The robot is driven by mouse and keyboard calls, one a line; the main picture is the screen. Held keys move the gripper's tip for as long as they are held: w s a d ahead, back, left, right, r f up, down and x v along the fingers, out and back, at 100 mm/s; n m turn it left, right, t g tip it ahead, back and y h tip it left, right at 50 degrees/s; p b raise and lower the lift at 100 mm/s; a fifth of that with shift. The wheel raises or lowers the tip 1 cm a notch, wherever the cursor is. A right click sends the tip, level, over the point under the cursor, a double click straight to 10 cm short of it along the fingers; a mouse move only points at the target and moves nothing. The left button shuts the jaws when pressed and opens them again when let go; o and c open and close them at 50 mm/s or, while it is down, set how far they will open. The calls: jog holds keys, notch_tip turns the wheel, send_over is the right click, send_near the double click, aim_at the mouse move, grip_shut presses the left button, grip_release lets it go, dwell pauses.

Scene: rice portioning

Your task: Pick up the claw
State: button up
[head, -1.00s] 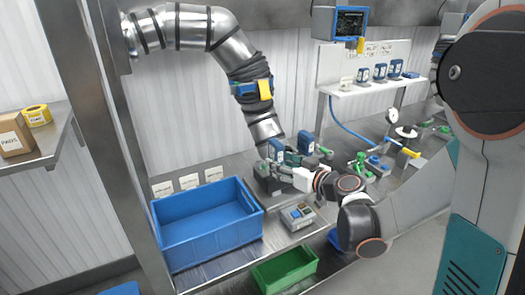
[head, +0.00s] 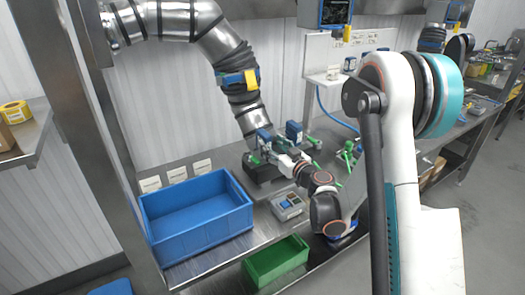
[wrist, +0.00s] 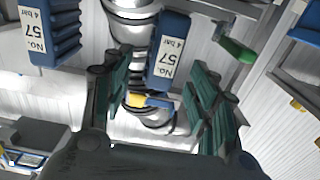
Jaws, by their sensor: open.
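I cannot single out a claw by name. Two blue blocks stand at a dark stand (head: 262,168) on the bench in the head view: one at the left (head: 264,139), one at the right (head: 294,132). My gripper (head: 282,160) is right at them. In the wrist view its dark green finger pads are spread wide, so my gripper (wrist: 160,75) is open. A blue block labelled "No. 57 4 bar" (wrist: 168,48) shows between the fingers; I cannot tell whether they touch it. A second such block (wrist: 52,30) is outside the left finger.
A blue bin (head: 197,248) stands left of the gripper, and a green bin (head: 277,262) sits lower in front. A small grey device (head: 288,206) is close by on the bench. A silver jointed duct (head: 240,85) hangs down just behind the stand. Green-handled fittings (head: 347,155) are at the right.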

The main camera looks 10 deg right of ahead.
aim_at(264, 135)
jog(key=shift+r+b+x, duration=0.2)
jog(key=shift+b+x, duration=0.05)
jog(key=shift+x, duration=0.75)
jog(key=shift+r+b+x, duration=0.2)
jog(key=shift+x, duration=0.75)
jog(key=shift+r+b+x, duration=0.2)
jog(key=shift+b+x, duration=0.05)
jog(key=shift+x, duration=0.75)
jog(key=shift+r, duration=0.1)
grip_shut()
